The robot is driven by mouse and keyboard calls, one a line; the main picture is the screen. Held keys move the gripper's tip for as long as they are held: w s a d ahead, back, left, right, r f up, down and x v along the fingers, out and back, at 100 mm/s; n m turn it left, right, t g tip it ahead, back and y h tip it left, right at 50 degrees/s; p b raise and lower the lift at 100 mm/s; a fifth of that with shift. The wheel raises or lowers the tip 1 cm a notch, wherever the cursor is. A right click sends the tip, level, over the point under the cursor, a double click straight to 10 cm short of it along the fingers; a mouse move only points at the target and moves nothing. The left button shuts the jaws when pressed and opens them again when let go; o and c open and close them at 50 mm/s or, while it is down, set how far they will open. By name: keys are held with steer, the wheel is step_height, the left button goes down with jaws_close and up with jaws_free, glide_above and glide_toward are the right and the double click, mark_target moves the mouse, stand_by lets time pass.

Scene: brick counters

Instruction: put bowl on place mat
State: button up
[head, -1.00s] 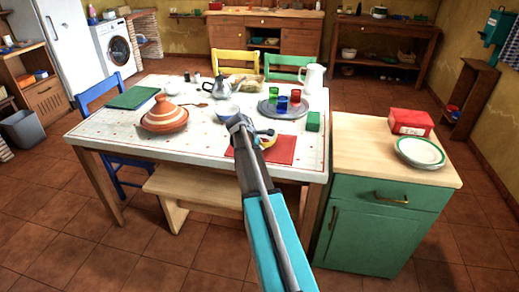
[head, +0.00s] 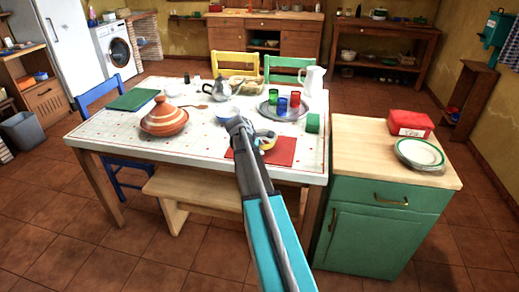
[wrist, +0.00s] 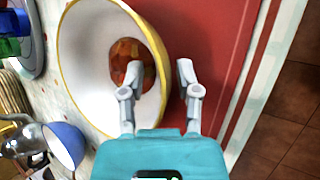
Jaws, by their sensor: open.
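A bowl with a yellow rim and white inside (wrist: 85,60) fills the left of the wrist view, with an orange-brown patch at its middle. In the head view the bowl (head: 267,141) shows partly behind my arm, at the far part of the red place mat (head: 282,157). The mat also shows in the wrist view (wrist: 215,40), beside and partly under the bowl. My gripper (wrist: 160,68) is open, with one finger over the bowl's inside and the other outside its rim, above the mat. I cannot tell whether either finger touches the rim.
A blue bowl (head: 225,116), a terracotta tagine (head: 163,119), a teapot (head: 220,92), a tray of coloured glasses (head: 268,114) and a white jug (head: 313,79) stand on the table. A green mat (head: 133,99) lies left. The green cabinet (head: 380,225) stands right.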

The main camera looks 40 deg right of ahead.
steer(key=shift+r, duration=0.15)
steer(key=shift+p+v, duration=1.1)
steer(key=shift+v, duration=0.05)
steer(key=p+v, duration=0.7)
steer(key=v, duration=0.2)
steer(key=shift+a+r, duration=0.2)
steer(key=shift+r, duration=0.1)
steer(key=shift+a, duration=0.1)
steer(key=s+a+f+m+y, duration=0.1)
steer(key=s+a, duration=0.4)
steer(key=a, duration=0.6)
steer(key=s+a+f+m+y, duration=0.1)
steer(key=s+a+m+y, duration=0.3)
steer(key=a, duration=0.7)
steer(key=s+a+f+m+y, duration=0.1)
steer(key=s+a+m+y, duration=0.1)
steer(key=s+a, duration=0.6)
steer(key=a+m, duration=0.1)
steer(key=a, duration=0.3)
steer(key=shift+f, duration=0.4)
steer(key=shift+s+d+p, duration=0.1)
steer(key=shift+p, duration=0.2)
